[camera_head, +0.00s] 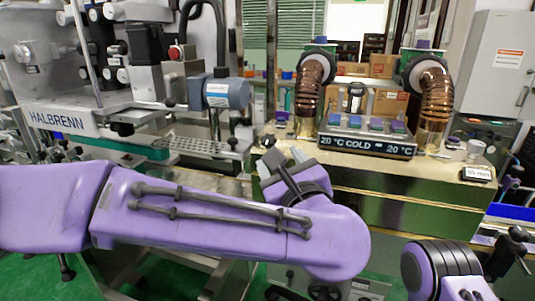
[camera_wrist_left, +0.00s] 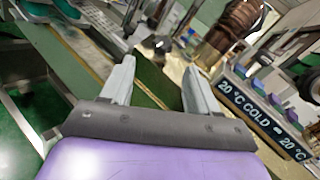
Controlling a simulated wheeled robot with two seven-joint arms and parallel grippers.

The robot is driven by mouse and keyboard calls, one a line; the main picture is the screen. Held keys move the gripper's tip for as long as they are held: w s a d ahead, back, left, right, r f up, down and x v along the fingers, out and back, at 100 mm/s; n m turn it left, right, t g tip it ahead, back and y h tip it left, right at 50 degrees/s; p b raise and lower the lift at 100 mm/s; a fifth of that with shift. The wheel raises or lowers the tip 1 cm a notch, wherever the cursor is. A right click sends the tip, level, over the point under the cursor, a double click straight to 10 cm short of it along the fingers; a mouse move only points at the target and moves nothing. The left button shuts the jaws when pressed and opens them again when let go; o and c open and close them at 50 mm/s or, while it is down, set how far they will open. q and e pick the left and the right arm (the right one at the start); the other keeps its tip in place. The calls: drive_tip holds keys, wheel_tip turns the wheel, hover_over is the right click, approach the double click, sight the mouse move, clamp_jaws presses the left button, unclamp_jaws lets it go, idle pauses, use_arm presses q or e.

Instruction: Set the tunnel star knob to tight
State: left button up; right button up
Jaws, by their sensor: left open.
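My left gripper (camera_head: 284,156) is open and empty in front of the tunnel's bench, its two pale fingers spread. In the left wrist view my left gripper (camera_wrist_left: 159,66) has a small dark knob-like part (camera_wrist_left: 161,45) just beyond the gap between its fingertips, apart from them. In the head view a small black knob (camera_head: 267,140) shows just behind the fingers; I cannot tell for sure that it is the star knob, nor its setting. The tunnel's display box (camera_head: 366,144) reads 20 °C COLD. My right forearm is at the lower right; its gripper does not show.
Two ribbed copper ducts (camera_head: 308,92) (camera_head: 437,95) flank the display box on the bench (camera_head: 400,180). The Halbrenn machine (camera_head: 60,119) stands at the left with a blue motor (camera_head: 226,93).

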sight(269, 141)
use_arm(q)
drive_tip(key=shift+n, duration=0.3)
drive_tip(key=p+x, duration=0.1)
drive_tip(key=x, duration=0.5)
drive_tip(key=p+x, duration=0.1)
drive_tip(key=x, duration=0.2)
drive_tip(key=shift+w+r+p, duration=0.1)
drive_tip(key=shift+r+p, duration=0.2)
drive_tip(key=shift+r, duration=0.05)
drive_tip(key=shift+w+f, duration=0.1)
drive_tip(key=shift+w, duration=0.55)
drive_tip(key=c, duration=1)
